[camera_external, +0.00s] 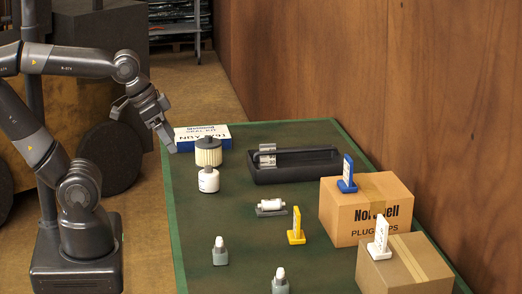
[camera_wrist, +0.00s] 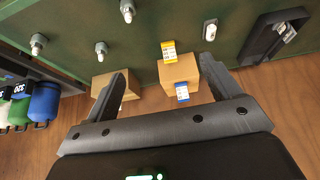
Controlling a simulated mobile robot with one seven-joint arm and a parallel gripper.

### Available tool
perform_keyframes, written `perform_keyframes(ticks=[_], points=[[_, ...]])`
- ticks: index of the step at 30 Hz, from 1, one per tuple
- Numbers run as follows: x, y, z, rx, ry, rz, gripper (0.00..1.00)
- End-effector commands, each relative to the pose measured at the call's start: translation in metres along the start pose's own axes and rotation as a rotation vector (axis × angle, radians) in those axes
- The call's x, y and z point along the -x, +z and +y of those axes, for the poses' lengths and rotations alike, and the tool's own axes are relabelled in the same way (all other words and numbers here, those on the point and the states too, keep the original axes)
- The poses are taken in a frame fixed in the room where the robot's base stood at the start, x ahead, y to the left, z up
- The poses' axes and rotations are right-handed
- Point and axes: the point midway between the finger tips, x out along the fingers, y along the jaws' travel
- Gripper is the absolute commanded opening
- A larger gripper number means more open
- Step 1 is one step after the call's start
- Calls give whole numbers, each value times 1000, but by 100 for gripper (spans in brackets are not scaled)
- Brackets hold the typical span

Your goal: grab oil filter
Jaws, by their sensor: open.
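A white canister (camera_external: 208,181) with a small dark label, which looks like the oil filter, stands upright on the green table (camera_external: 245,250). My gripper (camera_external: 145,130) is up and left of both, over the table's far left edge. In the wrist view my gripper (camera_wrist: 163,66) is open with its fingers wide apart and nothing held between them. I do not make out the canister in the wrist view.
A blue-white box (camera_external: 203,136) lies behind the filters. A black tray (camera_external: 295,167) is to their right. A wooden wall borders the right.

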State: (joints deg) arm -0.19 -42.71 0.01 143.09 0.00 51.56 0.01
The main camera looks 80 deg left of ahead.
Motion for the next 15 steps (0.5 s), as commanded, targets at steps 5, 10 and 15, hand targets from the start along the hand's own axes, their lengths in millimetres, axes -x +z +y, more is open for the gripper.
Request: perform_keyframes(ticks=[5, 10, 15], points=[[-10, -17, -16, 51, -23, -40, 82], [-31, -46, -49, 145, -60, -107, 82], [-57, -68, -91, 244, -93, -174, 82]])
